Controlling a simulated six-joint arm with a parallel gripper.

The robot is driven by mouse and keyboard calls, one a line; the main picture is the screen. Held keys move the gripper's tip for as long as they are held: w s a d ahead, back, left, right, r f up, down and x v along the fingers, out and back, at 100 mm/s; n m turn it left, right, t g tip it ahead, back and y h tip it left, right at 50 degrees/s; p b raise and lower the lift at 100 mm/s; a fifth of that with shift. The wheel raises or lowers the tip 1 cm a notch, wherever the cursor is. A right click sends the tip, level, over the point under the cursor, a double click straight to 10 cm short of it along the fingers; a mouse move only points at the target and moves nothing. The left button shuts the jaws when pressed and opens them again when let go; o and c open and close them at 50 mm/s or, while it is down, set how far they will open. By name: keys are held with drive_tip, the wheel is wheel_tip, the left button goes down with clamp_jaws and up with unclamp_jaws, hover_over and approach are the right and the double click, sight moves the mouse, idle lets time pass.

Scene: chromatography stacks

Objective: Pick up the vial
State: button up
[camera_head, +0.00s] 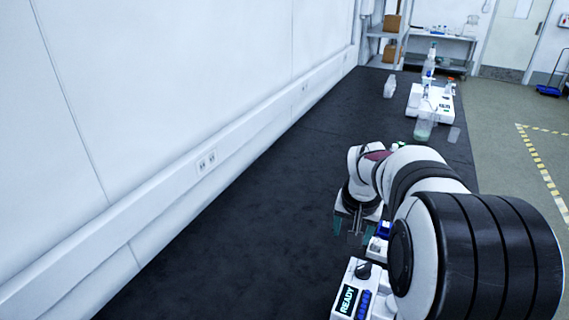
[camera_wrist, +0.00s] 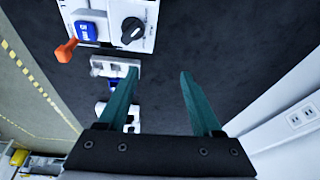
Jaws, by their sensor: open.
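I cannot clearly make out a vial in either view. My gripper (camera_head: 360,229) is above the dark bench top, left of the thick part of my arm. In the wrist view its two teal fingers (camera_wrist: 160,75) are spread apart, with only dark bench surface between them. A small pale holder with a blue part (camera_wrist: 112,68) lies partly behind the left finger. More white and blue parts show beside and behind that finger, too small to identify. My arm hides part of the bench in the head view.
A white instrument with a READY display (camera_head: 348,298) and black knob stands near the gripper; it also shows in the wrist view (camera_wrist: 106,36). Glassware (camera_head: 424,128) and another white device (camera_head: 436,100) stand farther back. A wall borders the bench left. The bench's left half is clear.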

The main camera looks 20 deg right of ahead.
drive_tip(key=h, duration=0.2)
approach(378, 239)
drive_tip(key=shift+m+t, duration=0.3)
drive_tip(key=shift+m, duration=0.1)
drive_tip(key=x, duration=1)
drive_tip(key=shift+s+f, duration=0.2)
drive_tip(key=shift+s, duration=0.05)
clamp_jaws()
